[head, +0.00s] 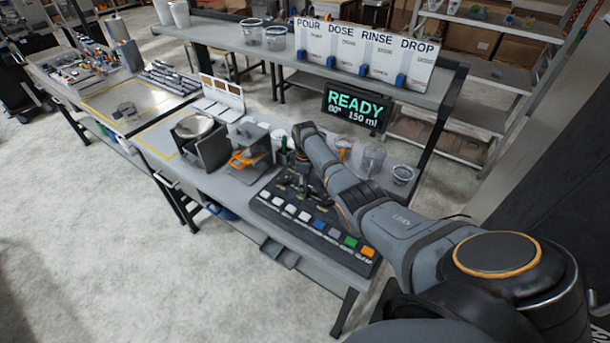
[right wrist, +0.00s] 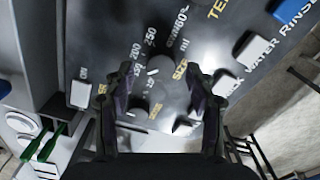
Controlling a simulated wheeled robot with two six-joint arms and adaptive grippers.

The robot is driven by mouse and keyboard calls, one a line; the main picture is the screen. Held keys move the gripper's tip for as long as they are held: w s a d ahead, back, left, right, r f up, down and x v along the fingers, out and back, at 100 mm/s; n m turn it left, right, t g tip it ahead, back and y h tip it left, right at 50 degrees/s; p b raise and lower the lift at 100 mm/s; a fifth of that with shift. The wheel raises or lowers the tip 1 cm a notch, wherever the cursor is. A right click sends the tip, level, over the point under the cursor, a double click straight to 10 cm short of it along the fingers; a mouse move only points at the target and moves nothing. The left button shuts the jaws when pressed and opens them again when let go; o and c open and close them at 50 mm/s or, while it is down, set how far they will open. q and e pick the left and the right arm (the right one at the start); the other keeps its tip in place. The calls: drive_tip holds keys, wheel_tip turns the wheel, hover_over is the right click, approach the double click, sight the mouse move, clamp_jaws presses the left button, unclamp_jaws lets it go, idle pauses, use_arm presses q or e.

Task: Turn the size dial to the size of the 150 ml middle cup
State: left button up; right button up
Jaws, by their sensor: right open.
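The size dial (right wrist: 160,66) is a round grey knob with a pale mark on the dark control panel (head: 305,222). Labels such as 200 and 250 lie beside it in the right wrist view; the pale mark's exact aim is too small to tell. My right gripper (right wrist: 163,92) is open, its two fingers apart on either side of the dial area; contact is not clear. In the head view the right gripper (head: 294,184) is low over the panel. The display (head: 353,107) reads READY, 80°, 150 ml. Clear cups (head: 370,160) stand behind my right arm. My left gripper is out of view.
White, blue, green and orange buttons (head: 351,242) line the panel's front. A metal machine (head: 200,140) and an orange-handled item (head: 243,158) stand left of it. A sign board (head: 365,55) reading POUR, DOSE, RINSE, DROP stands on the rear shelf.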

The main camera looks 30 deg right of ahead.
wheel_tip(320, 180, up, 11)
drive_tip(key=shift+f, duration=0.15)
drive_tip(key=shift+s, duration=0.1)
idle(0.4)
